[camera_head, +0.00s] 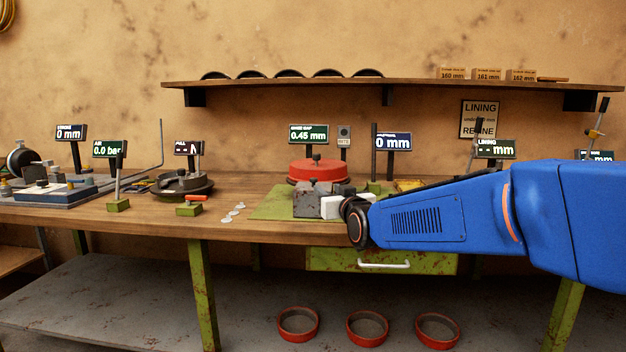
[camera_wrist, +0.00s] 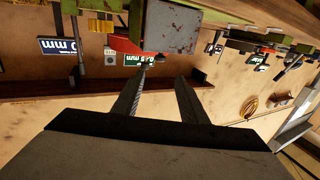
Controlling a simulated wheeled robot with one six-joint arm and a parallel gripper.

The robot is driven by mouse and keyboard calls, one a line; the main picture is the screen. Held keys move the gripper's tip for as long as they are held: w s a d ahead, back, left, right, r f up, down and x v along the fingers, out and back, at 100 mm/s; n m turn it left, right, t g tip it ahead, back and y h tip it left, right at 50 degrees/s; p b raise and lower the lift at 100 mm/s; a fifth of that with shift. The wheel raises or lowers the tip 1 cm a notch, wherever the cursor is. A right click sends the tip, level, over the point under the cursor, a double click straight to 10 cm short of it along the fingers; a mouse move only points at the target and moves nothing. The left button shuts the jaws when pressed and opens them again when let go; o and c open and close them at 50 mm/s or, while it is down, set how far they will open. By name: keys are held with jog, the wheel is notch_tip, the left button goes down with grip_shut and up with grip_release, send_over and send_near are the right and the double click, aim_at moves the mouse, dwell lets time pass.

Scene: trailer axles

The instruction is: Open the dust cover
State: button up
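A red round drum-like part (camera_head: 318,171) with a dark knob on top stands on the green mat of the bench; this may be the dust cover, but I cannot tell. Some of its red also shows in the wrist view (camera_wrist: 122,45). A worn grey block (camera_head: 307,203) sits in front of it, and its flat face shows in the wrist view (camera_wrist: 170,27). My gripper (camera_wrist: 162,75) is open, with nothing between its two fingers. The fingers point toward the grey block, apparently apart from it. In the head view the gripper is hard to make out beside the block.
Displays, levers and small fixtures line the workbench (camera_head: 130,218). Three pale discs (camera_head: 233,213) lie left of the green mat. A green drawer (camera_head: 440,265) hangs under the bench. A wall shelf (camera_head: 430,83) runs above. Three red rings (camera_head: 367,328) rest on the lower shelf.

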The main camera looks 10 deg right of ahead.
aim_at(315, 179)
jog(key=w, duration=1)
jog(key=w+a, duration=0.1)
jog(key=w, duration=0.4)
jog(key=shift+a, duration=0.1)
grip_shut()
